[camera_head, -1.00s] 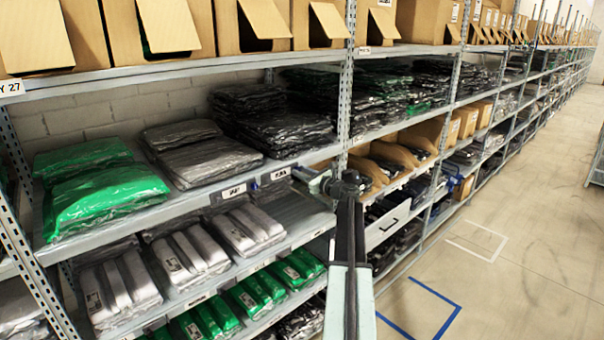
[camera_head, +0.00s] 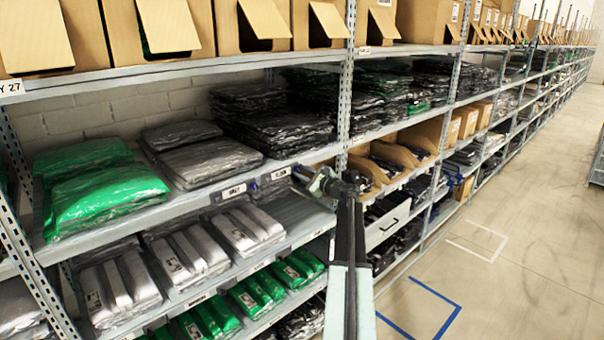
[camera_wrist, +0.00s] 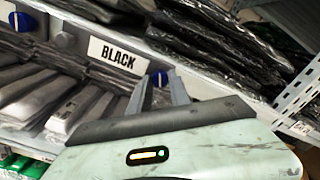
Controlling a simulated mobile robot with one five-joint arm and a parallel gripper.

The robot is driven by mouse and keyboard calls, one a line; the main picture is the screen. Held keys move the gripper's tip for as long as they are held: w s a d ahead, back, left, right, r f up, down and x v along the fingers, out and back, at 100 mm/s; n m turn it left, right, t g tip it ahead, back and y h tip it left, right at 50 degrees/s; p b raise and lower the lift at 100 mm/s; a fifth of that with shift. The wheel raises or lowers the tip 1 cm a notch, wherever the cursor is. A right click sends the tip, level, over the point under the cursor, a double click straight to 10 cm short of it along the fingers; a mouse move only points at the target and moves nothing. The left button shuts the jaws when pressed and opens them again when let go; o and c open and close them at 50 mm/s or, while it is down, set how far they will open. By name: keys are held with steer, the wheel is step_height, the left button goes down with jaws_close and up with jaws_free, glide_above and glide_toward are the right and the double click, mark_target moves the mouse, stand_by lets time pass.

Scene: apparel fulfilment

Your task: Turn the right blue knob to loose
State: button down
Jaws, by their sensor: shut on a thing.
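The right blue knob (camera_wrist: 158,78) is on the grey shelf edge just right of the BLACK label in the wrist view. My gripper (camera_wrist: 160,84) has one finger on each side of the knob and is shut on it. In the head view my gripper (camera_head: 302,176) is at the middle shelf's front edge by the BLACK label (camera_head: 280,173), and hides the knob there. Another blue knob (camera_wrist: 22,20) shows at the upper left of the wrist view, left of the label. Which way the held knob is turned cannot be read clearly.
Dark bagged garments (camera_wrist: 215,50) lie on the shelf behind the edge. Grey bagged packs (camera_head: 247,227) lie on the shelf below. A perforated rack upright (camera_head: 345,105) stands close to my gripper. The aisle floor (camera_head: 530,240) at right is open.

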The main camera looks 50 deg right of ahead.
steer(key=n, duration=0.6)
steer(key=shift+n, duration=0.3)
steer(key=n, duration=0.5)
steer(key=shift+n, duration=0.3)
steer(key=c, duration=1.2)
jaws_free()
steer(key=s, duration=0.7)
steer(key=shift+s+a, duration=0.3)
steer(key=shift+s, duration=0.05)
